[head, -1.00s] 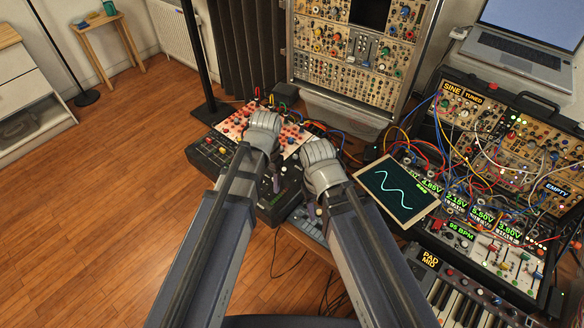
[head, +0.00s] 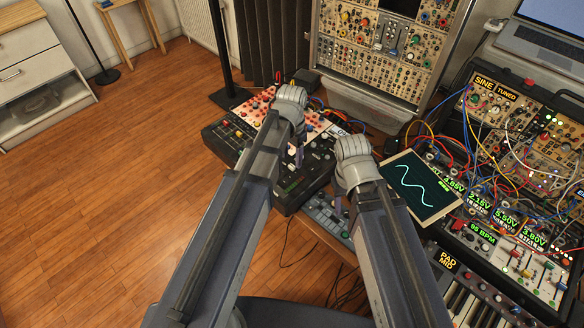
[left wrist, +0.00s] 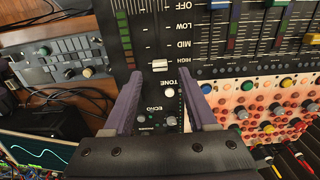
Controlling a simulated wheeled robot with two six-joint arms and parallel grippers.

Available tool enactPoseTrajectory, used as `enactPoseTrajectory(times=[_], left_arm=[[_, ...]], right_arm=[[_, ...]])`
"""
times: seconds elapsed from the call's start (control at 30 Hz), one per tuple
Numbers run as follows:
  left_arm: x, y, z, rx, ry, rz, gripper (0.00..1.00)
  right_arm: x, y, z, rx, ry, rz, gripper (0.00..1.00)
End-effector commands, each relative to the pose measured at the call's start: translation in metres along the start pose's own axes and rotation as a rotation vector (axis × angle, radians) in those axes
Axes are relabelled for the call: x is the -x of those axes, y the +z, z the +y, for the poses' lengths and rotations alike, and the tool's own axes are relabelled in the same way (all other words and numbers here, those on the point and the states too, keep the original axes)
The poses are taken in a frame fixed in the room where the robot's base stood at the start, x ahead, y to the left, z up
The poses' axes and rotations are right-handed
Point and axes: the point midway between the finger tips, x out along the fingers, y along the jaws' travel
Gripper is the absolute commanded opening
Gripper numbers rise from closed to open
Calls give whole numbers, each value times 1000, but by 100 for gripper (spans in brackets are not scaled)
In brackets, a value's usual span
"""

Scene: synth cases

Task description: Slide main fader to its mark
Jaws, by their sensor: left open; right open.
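In the left wrist view, the main fader (left wrist: 160,66) is a pale cap in a slot on the black mixer (left wrist: 150,16), beside the printed words OFF, LOW, MID and HIGH. The cap sits about level with HIGH. My left gripper (left wrist: 161,76) is open, one purple finger on each side of the cap; I cannot tell whether either touches it. In the head view, my left gripper (head: 297,155) is over the mixer (head: 225,133), and the fader cannot be made out beneath it. My right gripper (head: 339,206) is open to the right, over the small grey unit; its fingers are mostly hidden.
A white TONE button (left wrist: 184,81) and ECHO knobs lie close to the fingers. A red-knobbed panel (left wrist: 264,98) and other faders are beside the slot. The small grey unit (head: 322,217) and a wave screen (head: 423,187) stand to the right. Cables run behind.

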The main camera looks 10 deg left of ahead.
Motion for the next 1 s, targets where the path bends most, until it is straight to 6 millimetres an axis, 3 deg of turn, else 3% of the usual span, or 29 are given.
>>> enactPoseTrajectory(times=[0.03,0.2,0.6,1.0], left_arm=[[-14,0,0,0,0,0,57],[-32,0,0,0,0,0,57],[-36,0,0,0,0,0,57],[-36,0,0,0,0,0,14]], right_arm=[[-14,-1,-1,0,0,0,50],[-32,-2,-3,0,0,0,50],[-35,-2,-3,0,0,0,50],[-35,-2,-3,0,0,0,50]])
